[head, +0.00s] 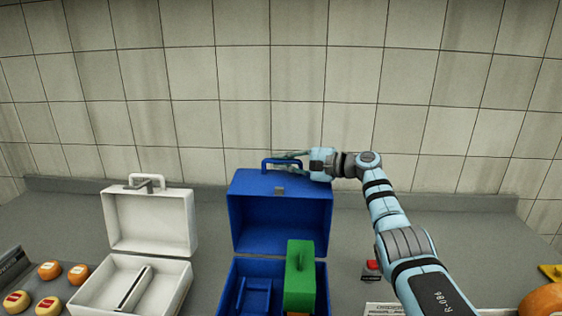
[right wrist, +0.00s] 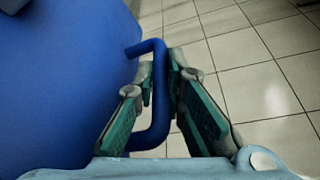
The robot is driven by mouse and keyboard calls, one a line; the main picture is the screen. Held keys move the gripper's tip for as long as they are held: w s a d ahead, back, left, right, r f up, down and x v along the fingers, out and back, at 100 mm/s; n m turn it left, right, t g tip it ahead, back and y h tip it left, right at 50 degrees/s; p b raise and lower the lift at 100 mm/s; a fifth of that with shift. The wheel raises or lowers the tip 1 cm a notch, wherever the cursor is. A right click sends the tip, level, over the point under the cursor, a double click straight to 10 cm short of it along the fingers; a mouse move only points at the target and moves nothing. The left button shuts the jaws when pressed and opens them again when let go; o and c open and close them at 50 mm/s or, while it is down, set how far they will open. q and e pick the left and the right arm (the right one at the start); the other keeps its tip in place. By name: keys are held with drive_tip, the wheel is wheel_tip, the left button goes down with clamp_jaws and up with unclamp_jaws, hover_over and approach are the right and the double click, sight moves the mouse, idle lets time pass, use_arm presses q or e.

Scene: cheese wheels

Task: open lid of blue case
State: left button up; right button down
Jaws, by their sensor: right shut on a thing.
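The blue case (head: 237,289) stands on the counter with its lid (head: 280,222) raised upright. A blue handle (head: 268,165) is on the lid's top edge. My right gripper (head: 285,161) is at this handle, its arm coming in from the right. In the right wrist view the handle (right wrist: 159,100) passes between the two green-padded fingers of the gripper (right wrist: 170,85), which is shut on it. The lid also fills the left of that view (right wrist: 65,80). A green block-shaped thing with a handle (head: 300,275) stands in the case's right part. My left gripper is not in view.
An open white case (head: 150,222) stands to the left of the blue one. Several small cheeses (head: 50,270) lie at the far left. A red item (head: 371,267) and a label card (head: 385,309) are right of the blue case. A tiled wall (head: 300,80) rises behind the counter.

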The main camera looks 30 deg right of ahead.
drive_tip(key=c, duration=1.7)
unclamp_jaws()
drive_tip(key=shift+o, duration=0.2)
drive_tip(key=v, duration=1.1)
drive_tip(key=shift+s+d, duration=0.15)
drive_tip(key=shift+s, duration=0.05)
drive_tip(key=shift+s+d+r, duration=0.15)
drive_tip(key=shift+s, duration=0.25)
drive_tip(key=shift+w, duration=0.1)
drive_tip(key=shift+w, duration=0.1)
